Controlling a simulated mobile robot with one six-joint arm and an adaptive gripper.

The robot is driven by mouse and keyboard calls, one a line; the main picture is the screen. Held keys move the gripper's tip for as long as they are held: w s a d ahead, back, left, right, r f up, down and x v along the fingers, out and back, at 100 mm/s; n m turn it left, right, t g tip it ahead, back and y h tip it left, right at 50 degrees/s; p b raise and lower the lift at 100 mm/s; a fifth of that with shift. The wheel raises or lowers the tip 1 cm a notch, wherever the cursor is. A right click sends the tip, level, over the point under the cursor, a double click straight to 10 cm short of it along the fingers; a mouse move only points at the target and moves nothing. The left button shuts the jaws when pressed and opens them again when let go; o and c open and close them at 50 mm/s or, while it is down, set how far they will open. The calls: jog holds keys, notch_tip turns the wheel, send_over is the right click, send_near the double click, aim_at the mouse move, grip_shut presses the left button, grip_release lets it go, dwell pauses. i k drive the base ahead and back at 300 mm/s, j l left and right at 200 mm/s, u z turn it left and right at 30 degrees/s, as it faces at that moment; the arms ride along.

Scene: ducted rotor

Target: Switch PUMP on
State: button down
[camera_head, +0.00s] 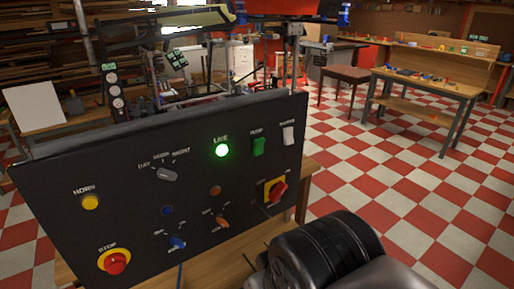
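The black control panel (130,170) stands tilted on a wooden bench in front of me. I cannot tell from this angle which way the rocker is tipped. A black, rounded part of my arm fills the bottom, low and right of the panel. No gripper fingers can be made out, and nothing covers the green rocker.
The panel also bears a yellow HORN button (91,202), a red STOP button (115,263), a grey selector (166,174), a blue knob (177,243), an orange knob (222,221) and a red rotary switch (276,191). Machinery stands behind; checkered floor lies open at right.

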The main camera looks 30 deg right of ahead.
aim_at(259, 143)
jog(key=j+z, duration=0.25)
jog(key=z, duration=0.2)
jog(key=k+j+z, duration=0.1)
jog(key=j+z, duration=0.15)
jog(key=z, duration=0.25)
